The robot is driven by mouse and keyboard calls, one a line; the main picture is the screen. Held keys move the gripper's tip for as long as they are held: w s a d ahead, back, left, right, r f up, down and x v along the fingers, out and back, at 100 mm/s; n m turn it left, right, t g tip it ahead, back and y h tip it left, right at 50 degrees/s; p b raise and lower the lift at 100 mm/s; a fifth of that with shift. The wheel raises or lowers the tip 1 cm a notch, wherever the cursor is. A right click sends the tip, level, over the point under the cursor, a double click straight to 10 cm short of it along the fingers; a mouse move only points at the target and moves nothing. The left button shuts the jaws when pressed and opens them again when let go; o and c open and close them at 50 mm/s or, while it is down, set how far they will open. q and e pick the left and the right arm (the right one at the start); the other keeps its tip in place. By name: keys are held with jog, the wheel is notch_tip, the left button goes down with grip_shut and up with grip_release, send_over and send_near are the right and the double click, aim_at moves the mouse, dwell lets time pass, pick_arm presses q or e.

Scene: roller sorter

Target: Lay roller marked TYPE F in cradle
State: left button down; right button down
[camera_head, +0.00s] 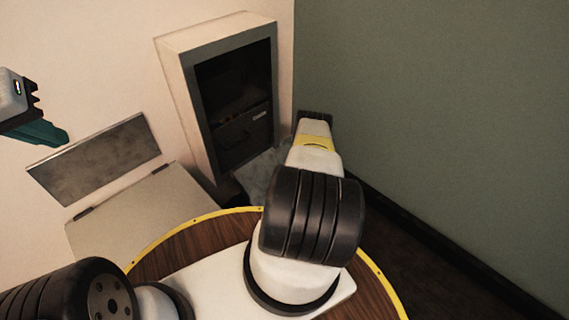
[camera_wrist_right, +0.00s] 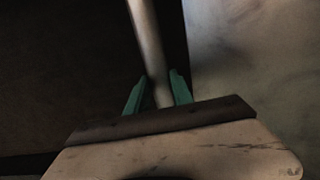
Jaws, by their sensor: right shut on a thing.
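My right gripper (camera_wrist_right: 157,88) shows in the right wrist view with its two green fingers shut on a pale, slim roller (camera_wrist_right: 148,40). The roller runs from the top edge of that view down between the fingers. No TYPE mark is readable on it. In the head view my right arm reaches forward, and its gripper and the roller are hidden behind the arm. My left gripper (camera_head: 42,131) is at the upper left of the head view, raised in front of the pale wall. I cannot tell how far its green fingers are apart. I cannot make out a cradle in either view.
A pale cabinet (camera_head: 178,78) with a dark, open-looking front stands in the corner. To its left are a grey panel (camera_head: 95,160) and a low beige box or surface (camera_head: 140,215). A green wall (camera_head: 430,110) bounds the right side. Dark floor shows at the lower right.

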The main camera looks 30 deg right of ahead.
jog(key=shift+f, duration=0.4)
jog(key=shift+a+f, duration=0.1)
jog(key=shift+f, duration=0.85)
jog(key=shift+s+a+f, duration=0.25)
jog(key=shift+f, duration=0.6)
dwell(1.0)
jog(key=c, duration=1)
grip_release()
jog(key=shift+c, duration=0.2)
jog(key=shift+w+d+r, duration=0.1)
jog(key=shift+w, duration=0.05)
